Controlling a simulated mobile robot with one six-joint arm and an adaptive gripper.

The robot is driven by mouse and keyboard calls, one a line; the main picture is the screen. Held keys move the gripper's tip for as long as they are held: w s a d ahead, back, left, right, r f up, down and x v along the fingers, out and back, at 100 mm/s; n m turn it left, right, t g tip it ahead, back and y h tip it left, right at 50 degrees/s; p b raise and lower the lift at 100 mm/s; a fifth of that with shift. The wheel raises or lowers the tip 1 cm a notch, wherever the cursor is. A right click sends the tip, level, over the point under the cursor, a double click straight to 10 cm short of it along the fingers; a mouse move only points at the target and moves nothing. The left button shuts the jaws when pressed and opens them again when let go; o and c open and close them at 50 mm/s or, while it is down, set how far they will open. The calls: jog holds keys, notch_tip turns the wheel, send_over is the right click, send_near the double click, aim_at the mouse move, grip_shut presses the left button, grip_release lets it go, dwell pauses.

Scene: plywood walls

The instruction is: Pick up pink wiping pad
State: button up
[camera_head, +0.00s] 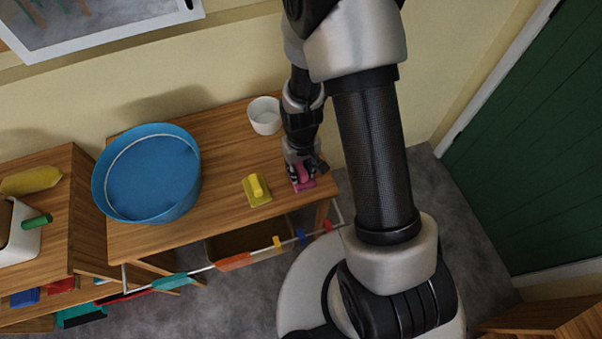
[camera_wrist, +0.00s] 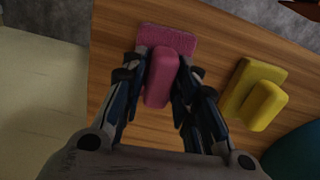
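The pink wiping pad (camera_wrist: 167,39) lies on the wooden table near its right end, with its raised pink handle (camera_wrist: 162,78) facing up. In the head view, the pink pad (camera_head: 304,185) is partly hidden under my gripper (camera_head: 301,172). In the wrist view, the two fingers of my gripper (camera_wrist: 163,62) stand one on each side of the handle, very close to it. I cannot tell whether they touch or press on it. The pad appears to rest on the table.
A yellow pad (camera_head: 257,190) with a raised handle lies just beside the pink one; it also shows in the wrist view (camera_wrist: 257,95). A white cup (camera_head: 265,115) stands behind, near the wall. A large blue basin (camera_head: 148,172) stands on the left. A rail (camera_head: 205,268) runs along the table's front.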

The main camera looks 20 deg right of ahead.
aim_at(301, 168)
grip_shut()
notch_tip(301, 168, up, 20)
jog(key=p, duration=0.6)
